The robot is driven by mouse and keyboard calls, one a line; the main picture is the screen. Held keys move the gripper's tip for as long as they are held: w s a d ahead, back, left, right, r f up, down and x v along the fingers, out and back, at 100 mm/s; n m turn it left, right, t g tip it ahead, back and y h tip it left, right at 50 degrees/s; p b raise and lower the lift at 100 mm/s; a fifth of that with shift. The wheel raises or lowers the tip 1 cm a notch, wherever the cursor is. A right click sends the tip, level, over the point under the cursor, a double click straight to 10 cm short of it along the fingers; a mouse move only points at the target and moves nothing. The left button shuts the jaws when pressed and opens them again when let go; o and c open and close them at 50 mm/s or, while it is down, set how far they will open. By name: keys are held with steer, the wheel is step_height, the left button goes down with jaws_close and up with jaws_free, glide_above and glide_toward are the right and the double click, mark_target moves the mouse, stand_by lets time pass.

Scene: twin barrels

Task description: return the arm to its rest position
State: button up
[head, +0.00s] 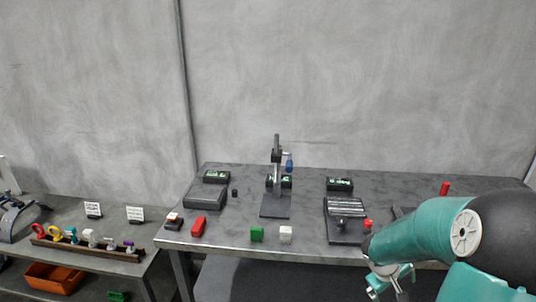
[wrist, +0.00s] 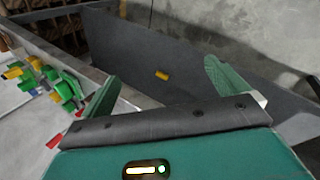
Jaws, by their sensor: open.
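My teal and black arm comes in from the right edge of the head view and bends down in front of the dark grey bench (head: 300,236). My gripper (head: 388,282) is low at the bottom right there, partly cut off and partly hidden by the arm. In the wrist view the two green fingers of my gripper (wrist: 168,88) stand wide apart. Nothing is held between them. A small yellow piece (wrist: 161,75) shows beyond the fingers against a dark grey surface, apart from them.
The bench carries a stand (head: 277,180), a green cube (head: 257,234), a white cube (head: 286,235) and a red block (head: 198,226). A lower table (head: 75,218) stands left with a tool rack. The wrist view shows several coloured pieces (wrist: 60,88) on a pale surface at left.

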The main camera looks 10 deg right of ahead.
steer(key=s+a+r+m+t, duration=0.2)
steer(key=s+a+r, duration=0.2)
steer(key=a+r, duration=1.05)
steer(key=s+a+r+t+y, duration=0.3)
steer(key=s+a+r+y, duration=0.2)
steer(key=a, duration=0.8)
steer(key=s+r, duration=0.2)
steer(key=s, duration=0.1)
steer(key=shift+s+r, duration=0.15)
steer(key=shift+s, duration=0.2)
